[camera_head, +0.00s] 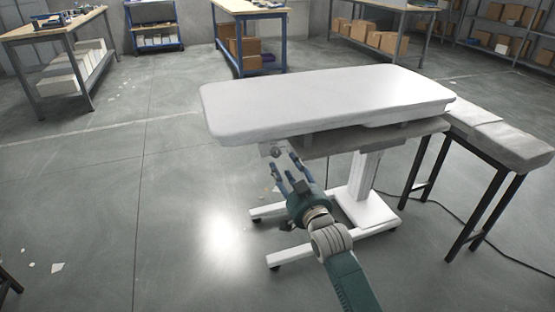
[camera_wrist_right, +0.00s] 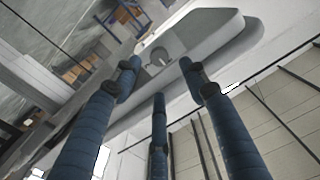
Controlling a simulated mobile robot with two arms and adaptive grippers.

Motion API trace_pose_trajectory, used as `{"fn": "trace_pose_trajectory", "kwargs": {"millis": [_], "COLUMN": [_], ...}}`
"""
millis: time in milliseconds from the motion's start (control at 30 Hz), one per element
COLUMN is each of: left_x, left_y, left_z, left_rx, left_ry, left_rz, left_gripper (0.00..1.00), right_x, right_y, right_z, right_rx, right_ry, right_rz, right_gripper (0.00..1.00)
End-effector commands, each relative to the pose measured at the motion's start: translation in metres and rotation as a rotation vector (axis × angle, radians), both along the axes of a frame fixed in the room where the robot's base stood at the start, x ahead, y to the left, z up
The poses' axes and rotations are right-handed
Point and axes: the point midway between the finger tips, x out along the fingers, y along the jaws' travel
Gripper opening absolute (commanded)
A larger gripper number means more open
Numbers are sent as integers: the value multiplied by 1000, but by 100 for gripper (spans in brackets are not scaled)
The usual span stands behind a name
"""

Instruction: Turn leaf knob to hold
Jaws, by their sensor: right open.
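The leaf knob (camera_head: 276,152) is a small round grey piece on a pale plate under the near left end of the white padded table (camera_head: 320,98). In the right wrist view the knob (camera_wrist_right: 158,58) shows on the pale plate, ahead of the fingers. My right gripper (camera_head: 283,161) is just below and in front of the knob, with its blue fingers spread and pointing up at it. In the wrist view the three fingers of the right gripper (camera_wrist_right: 159,76) are apart with nothing between them. I cannot tell whether a fingertip touches the plate. My left gripper is not in view.
The table stands on a white lift column (camera_head: 364,178) with a wheeled base (camera_head: 368,212). A dark-legged bench (camera_head: 520,150) stands close at the right, with a cable on the floor. Workbenches and shelves with boxes line the back. The floor at the left is mostly clear.

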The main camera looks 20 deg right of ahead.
Motion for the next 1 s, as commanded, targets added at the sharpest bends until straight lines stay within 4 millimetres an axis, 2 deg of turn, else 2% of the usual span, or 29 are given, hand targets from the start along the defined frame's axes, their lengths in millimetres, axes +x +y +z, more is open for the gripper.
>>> {"fn": "trace_pose_trajectory", "kwargs": {"millis": [33,200,400,533,800,867,1000], "left_x": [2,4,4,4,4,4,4], "left_y": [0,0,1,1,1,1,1], "left_z": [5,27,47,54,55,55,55], "left_rx": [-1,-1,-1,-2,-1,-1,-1], "left_ry": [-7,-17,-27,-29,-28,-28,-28], "left_rz": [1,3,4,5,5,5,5], "left_gripper": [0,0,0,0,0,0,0], "right_x": [12,44,70,77,78,78,78], "right_y": [1,2,3,3,3,3,3], "right_z": [-1,-1,-2,-1,-1,-1,-1], "right_rx": [0,0,0,0,0,0,0], "right_ry": [-2,-1,1,1,2,2,1], "right_rz": [1,1,0,0,0,0,0], "right_gripper": [43,43,43,43,43,33,5]}}
